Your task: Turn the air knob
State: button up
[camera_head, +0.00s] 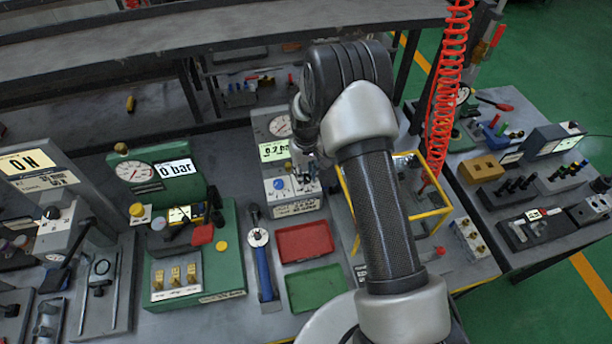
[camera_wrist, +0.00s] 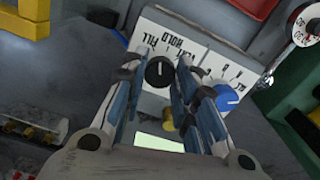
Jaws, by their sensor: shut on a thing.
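The grey-white valve block (camera_head: 296,208) stands at the middle of the bench, with a round gauge (camera_head: 280,126) and a lit display (camera_head: 274,151) reading about 0.2 bar. In the wrist view a black round knob (camera_wrist: 159,72) with a white mark sits on its white panel (camera_wrist: 185,30), beside upside-down lettering like FILL and HOLD. My gripper (camera_wrist: 168,70) has its two fingers on either side of this knob, shut on it. A blue knob (camera_wrist: 226,97) is just right of the fingers; it shows in the head view too (camera_head: 279,184). No label reading "air" is legible.
A green block (camera_head: 190,235) with a 0 bar display stands to the left. A blue-handled tool with a dial (camera_head: 262,262), a red tray (camera_head: 304,242) and a green tray (camera_head: 315,287) lie in front. A yellow frame (camera_head: 430,217) stands close on the right of my arm.

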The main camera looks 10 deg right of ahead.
aim_at(306, 177)
jog(key=n+b, duration=0.1)
jog(key=n, duration=0.3)
dwell(0.7)
jog(key=o, duration=1.1)
jog(key=shift+r, duration=0.1)
notch_tip(306, 177, up, 12)
jog(key=shift+f, duration=0.1)
